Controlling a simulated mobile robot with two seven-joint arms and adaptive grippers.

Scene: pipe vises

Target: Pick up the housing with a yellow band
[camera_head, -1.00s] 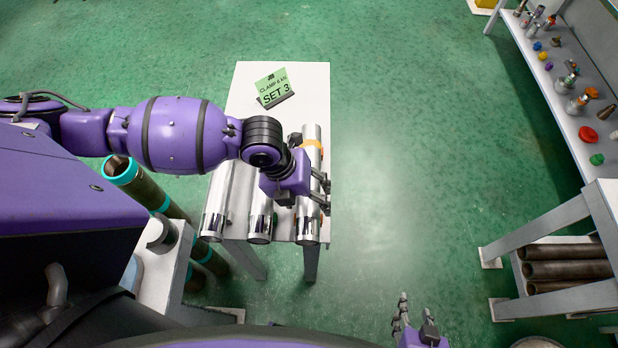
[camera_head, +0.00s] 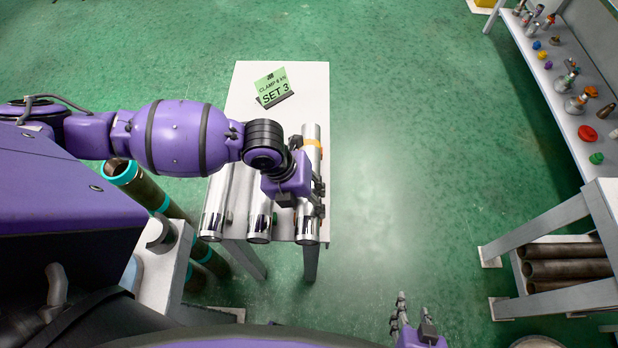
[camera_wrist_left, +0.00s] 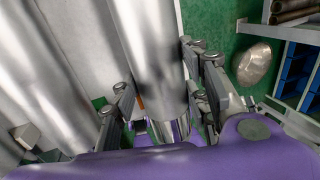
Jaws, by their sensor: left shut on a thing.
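The housing with a yellow band (camera_head: 311,135) is the rightmost of three silver cylinders lying on a white table. Its orange-yellow band shows near its far end in the head view. My left gripper (camera_head: 318,197) is over this cylinder and shut on it, with its fingers on both sides. In the left wrist view the gripped housing (camera_wrist_left: 153,60) runs between the fingers (camera_wrist_left: 165,105). My right gripper (camera_head: 413,312) is at the bottom of the head view, away from the table, with its fingers apart and nothing between them.
Two other silver housings, the middle one (camera_head: 260,222) and the left one (camera_head: 214,215), lie beside it on the white table (camera_head: 240,95). A green "SET 3" sign (camera_head: 272,88) stands at the far end. Shelves with fittings (camera_head: 567,85) are at right.

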